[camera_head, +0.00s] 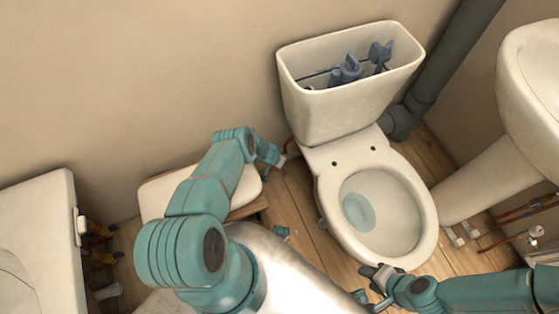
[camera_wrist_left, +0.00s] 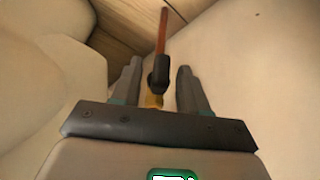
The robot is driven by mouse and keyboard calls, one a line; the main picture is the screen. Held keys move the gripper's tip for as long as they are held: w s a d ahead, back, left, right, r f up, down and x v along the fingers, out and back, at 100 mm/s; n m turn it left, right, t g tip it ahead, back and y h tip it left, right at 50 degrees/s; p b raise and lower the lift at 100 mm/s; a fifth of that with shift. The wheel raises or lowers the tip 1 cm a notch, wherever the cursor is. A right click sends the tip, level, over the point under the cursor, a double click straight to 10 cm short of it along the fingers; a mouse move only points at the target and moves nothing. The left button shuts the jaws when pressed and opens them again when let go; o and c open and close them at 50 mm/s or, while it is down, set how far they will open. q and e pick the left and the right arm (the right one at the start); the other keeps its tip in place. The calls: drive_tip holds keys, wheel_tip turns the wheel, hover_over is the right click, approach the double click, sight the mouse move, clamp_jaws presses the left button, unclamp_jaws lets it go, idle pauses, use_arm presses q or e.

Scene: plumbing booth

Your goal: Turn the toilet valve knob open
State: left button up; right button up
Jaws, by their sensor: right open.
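The toilet valve shows in the left wrist view as a black knob (camera_wrist_left: 160,73) on a yellowish brass body, with a copper pipe rising past it. My left gripper (camera_wrist_left: 160,70) is open, with one finger on each side of the valve and visible gaps beside the knob. In the head view my left gripper (camera_head: 274,157) is low beside the toilet, left of its tank, and the valve there is too small or hidden to make out. My right gripper (camera_head: 372,284) is open and empty near the front rim of the toilet bowl.
The white toilet (camera_head: 335,170) has an open tank (camera_head: 340,110) with grey parts inside. A low wooden stool with a pale top (camera_head: 155,195) stands under my left arm. A sink (camera_head: 530,90) is at right, and a white basin or tub (camera_head: 50,230) at left.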

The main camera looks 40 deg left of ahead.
wheel_tip(320, 180, up, 20)
drive_tip(key=p, duration=2)
